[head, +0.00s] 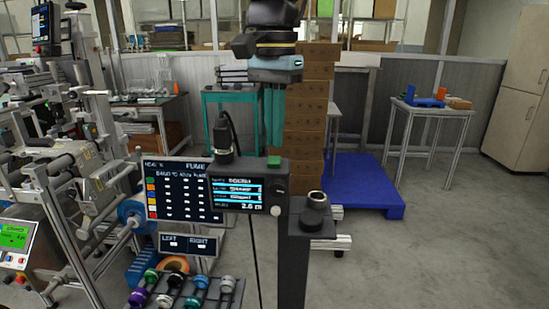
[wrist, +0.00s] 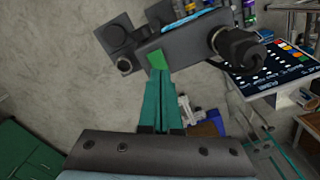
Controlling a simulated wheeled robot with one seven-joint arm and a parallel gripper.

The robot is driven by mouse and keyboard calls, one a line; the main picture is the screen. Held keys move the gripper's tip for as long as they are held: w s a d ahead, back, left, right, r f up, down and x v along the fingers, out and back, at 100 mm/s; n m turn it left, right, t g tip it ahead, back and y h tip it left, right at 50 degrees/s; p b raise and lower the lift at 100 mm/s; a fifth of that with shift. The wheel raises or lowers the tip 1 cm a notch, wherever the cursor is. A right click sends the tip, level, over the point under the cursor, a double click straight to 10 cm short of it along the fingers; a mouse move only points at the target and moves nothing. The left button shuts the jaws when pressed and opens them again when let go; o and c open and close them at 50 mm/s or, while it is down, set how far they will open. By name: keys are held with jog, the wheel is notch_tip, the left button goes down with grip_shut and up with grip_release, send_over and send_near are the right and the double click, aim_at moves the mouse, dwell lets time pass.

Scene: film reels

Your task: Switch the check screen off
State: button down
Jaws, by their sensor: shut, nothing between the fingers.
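The check screen (head: 240,194) is a dark box on a post, lit with cyan bars and the text "2.6 m". A green button (head: 274,161) sits on its top edge at the right, and a pale round knob (head: 277,187) is on its front. My gripper (head: 274,145) points down with its teal fingers together and empty, above the green button with a small gap. In the wrist view, the fingertips (wrist: 159,78) point toward the green button (wrist: 157,61) on the dark housing (wrist: 185,43). The fingertips cover part of what lies beyond.
A black connector with a cable (head: 224,135) rises from the housing's left top. A board with coloured squares (head: 180,190) is behind left. Stacked boxes (head: 310,125) stand behind.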

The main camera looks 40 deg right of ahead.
aim_at(274, 157)
jog(key=shift+f+b, duration=0.75)
jog(key=shift+f, duration=0.45)
dwell(1.0)
notch_tip(274, 157, up, 7)
jog(key=p, duration=0.6)
jog(key=shift+r+p, duration=0.1)
jog(key=shift+p, duration=0.2)
jog(key=shift+w, duration=0.1)
dwell(0.4)
